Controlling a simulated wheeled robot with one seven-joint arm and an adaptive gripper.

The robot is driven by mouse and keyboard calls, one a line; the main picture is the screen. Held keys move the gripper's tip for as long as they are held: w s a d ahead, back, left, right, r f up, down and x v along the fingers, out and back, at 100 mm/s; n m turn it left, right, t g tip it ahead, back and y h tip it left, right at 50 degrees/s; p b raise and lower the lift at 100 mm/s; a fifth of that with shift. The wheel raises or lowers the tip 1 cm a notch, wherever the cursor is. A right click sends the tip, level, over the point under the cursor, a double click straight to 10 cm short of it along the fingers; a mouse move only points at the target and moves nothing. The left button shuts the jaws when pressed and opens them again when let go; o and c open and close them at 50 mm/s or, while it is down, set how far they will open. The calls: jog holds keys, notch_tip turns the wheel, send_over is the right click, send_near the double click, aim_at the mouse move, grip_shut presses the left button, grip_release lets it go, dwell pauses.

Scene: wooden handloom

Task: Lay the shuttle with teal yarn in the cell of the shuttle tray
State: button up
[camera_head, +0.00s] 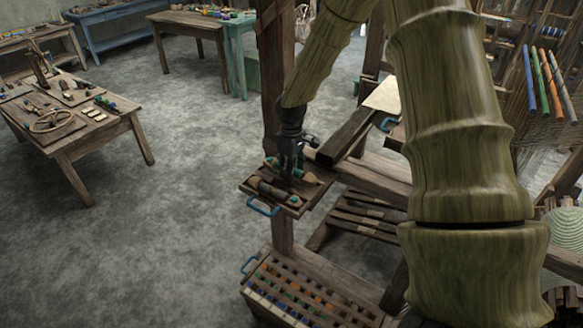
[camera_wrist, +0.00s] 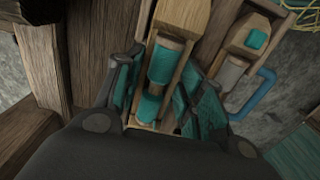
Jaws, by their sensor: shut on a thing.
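The wooden shuttle with teal yarn (camera_wrist: 163,62) lies between the two fingers of my gripper (camera_wrist: 158,100) in the wrist view. The fingers are shut on its sides. In the head view my gripper (camera_head: 290,170) points down over the shuttle tray (camera_head: 292,211), a small wooden tray with a blue handle. The held shuttle's pale end (camera_head: 308,178) shows right of the fingers, at the tray's far side. I cannot tell whether it touches the tray floor. A second shuttle (camera_head: 266,190) with pale yarn and a teal mark lies beside it, nearer the handle.
The loom's wooden post (camera_head: 273,80) and beams (camera_head: 370,180) stand close behind and right of the tray. A box with rows of coloured pegs (camera_head: 305,290) sits below. A table with tools (camera_head: 75,125) is at the left. Open floor (camera_head: 170,230) lies between.

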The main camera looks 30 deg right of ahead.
jog(key=shift+f, duration=0.45)
jog(key=o, duration=1.2)
jog(key=shift+f, duration=0.1)
notch_tip(320, 180, up, 12)
